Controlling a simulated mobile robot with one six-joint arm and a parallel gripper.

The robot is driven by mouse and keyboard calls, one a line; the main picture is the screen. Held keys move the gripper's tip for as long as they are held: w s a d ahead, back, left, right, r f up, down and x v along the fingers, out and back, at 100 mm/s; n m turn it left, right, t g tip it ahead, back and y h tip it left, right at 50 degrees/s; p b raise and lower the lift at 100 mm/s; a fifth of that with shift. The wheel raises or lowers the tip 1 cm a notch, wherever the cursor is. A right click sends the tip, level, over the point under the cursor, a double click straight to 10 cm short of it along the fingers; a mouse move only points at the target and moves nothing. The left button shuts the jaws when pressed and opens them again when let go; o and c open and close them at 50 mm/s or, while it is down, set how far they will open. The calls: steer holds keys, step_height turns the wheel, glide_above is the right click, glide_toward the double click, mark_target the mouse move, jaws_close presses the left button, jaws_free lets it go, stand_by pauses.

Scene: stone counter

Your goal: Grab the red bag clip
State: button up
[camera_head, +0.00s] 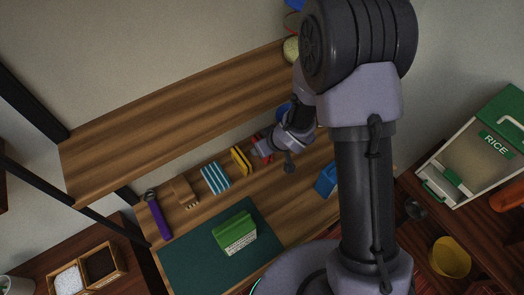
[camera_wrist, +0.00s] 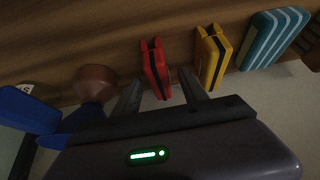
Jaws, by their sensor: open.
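The red bag clip (camera_wrist: 154,68), a small red block with a black stripe, stands on the wooden shelf in the wrist view. My gripper (camera_wrist: 160,80) is open, with one finger on each side of the clip's near end. The fingers look apart from the clip, though contact is hard to judge. In the head view my gripper (camera_head: 263,147) reaches the shelf just right of the yellow clip (camera_head: 241,160); my wrist hides most of the red clip there. The yellow clip (camera_wrist: 212,58) stands close beside my right finger in the wrist view.
A blue-and-white striped block (camera_wrist: 274,40) stands beyond the yellow clip. A brown round object (camera_wrist: 96,82) and a blue object (camera_wrist: 28,108) are on the left. The head view shows a green block (camera_head: 235,231) on a green mat (camera_head: 190,263), and an upper shelf (camera_head: 170,125).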

steer(key=x, duration=0.2)
steer(key=shift+w+a+f, duration=0.1)
steer(key=shift+w+f, duration=0.1)
steer(key=shift+f, duration=0.15)
steer(key=shift+r, duration=0.15)
jaws_close()
